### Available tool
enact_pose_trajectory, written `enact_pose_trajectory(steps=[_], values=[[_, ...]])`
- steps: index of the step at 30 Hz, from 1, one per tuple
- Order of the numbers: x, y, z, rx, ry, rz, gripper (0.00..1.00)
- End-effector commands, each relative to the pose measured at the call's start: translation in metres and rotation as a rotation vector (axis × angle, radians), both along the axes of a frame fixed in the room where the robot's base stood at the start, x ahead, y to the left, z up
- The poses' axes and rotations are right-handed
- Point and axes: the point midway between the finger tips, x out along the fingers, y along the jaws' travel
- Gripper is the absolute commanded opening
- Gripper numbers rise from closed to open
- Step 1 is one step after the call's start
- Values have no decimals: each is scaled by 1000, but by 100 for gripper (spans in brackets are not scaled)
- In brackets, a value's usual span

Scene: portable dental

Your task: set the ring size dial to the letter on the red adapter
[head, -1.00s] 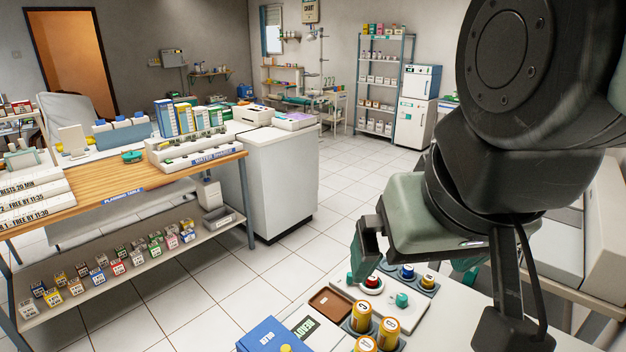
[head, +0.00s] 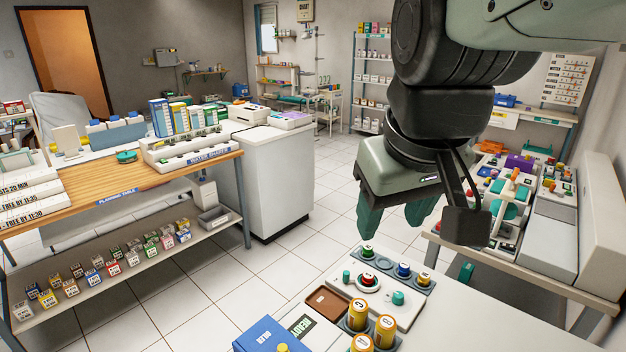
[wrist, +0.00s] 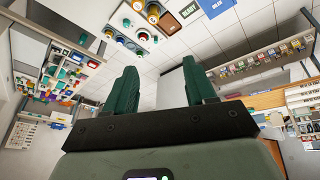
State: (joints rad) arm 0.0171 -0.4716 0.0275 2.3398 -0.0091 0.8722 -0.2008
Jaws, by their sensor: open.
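A red-topped piece (head: 367,280), probably the red adapter, sits on a round pale seat on the white device plate (head: 390,316). Its letter is too small to read. A teal knob (head: 397,298) stands to its right and a small teal peg (head: 346,277) to its left. I cannot tell which part is the ring size dial, and no dial letters are readable. Green (head: 368,251), blue (head: 404,270) and yellow (head: 424,279) topped pieces stand in a grey rack behind. My gripper (head: 396,226) is open and empty, above and beyond the rack. Its teal fingers (wrist: 162,88) are spread apart.
Yellow-topped jars (head: 385,330) stand in front of the plate. A brown tray (head: 327,302), a READY sign (head: 301,326) and a blue box (head: 268,335) lie left of it. A crowded bench (head: 515,200) is at right. The near right tabletop (head: 480,320) is clear.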

Motion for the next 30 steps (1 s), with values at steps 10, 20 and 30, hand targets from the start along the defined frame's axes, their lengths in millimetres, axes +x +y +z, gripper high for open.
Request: enact_pose_trajectory(steps=[10,20,30], values=[[141,-46,-66,-82,182,139,55],[232,-106,-206,-74,331,286,55],[252,-151,-308,-47,397,306,55]])
